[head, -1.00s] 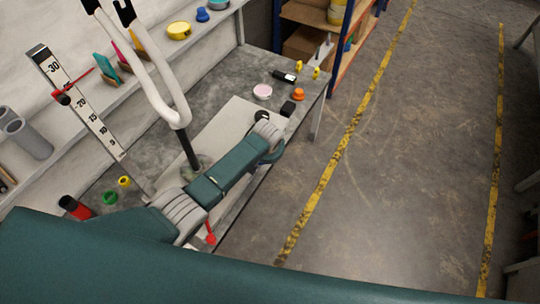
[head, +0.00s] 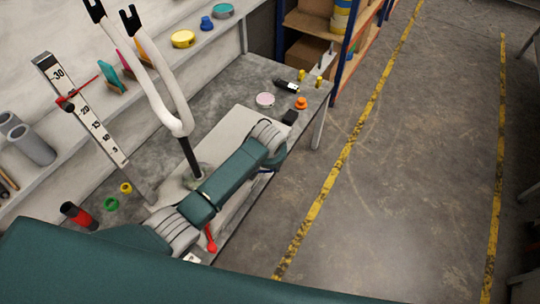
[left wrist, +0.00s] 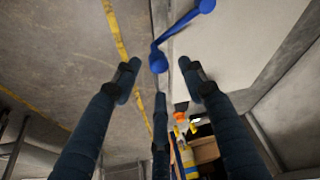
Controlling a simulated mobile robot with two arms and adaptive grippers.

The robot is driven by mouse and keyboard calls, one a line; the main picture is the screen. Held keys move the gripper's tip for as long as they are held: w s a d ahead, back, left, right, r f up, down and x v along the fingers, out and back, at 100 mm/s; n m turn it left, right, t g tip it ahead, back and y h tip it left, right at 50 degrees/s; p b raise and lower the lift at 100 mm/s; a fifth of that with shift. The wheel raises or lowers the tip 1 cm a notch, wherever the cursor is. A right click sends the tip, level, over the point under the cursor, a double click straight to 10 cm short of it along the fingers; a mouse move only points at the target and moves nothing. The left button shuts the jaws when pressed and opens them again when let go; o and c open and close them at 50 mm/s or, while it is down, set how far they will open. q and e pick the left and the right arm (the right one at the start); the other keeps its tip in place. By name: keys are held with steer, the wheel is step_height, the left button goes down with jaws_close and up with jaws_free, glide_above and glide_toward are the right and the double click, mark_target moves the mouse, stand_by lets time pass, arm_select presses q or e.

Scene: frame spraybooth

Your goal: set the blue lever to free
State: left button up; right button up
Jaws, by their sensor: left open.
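The blue lever (left wrist: 178,33) shows in the left wrist view, beside the edge of a pale grey panel. Its rounded lower end (left wrist: 158,62) lies in the picture between the tips of my left gripper (left wrist: 158,78). The dark fingers are spread open, with visible gaps to the lever on both sides; I cannot tell the depth between them. No position marking for the lever is readable. In the head view my teal left arm crosses the bench and hides most of the bench's front side and the gripper. My right gripper is not in view.
A white forked stand (head: 163,88) rises from the grey bench (head: 222,75) close behind my arm. A red lever (head: 211,238) hangs at the bench front. A scaled upright (head: 88,115) stands left. The floor (head: 420,150) on the right is clear.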

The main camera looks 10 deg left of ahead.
arm_select(q)
steer(key=v, duration=0.7)
stand_by(0.4)
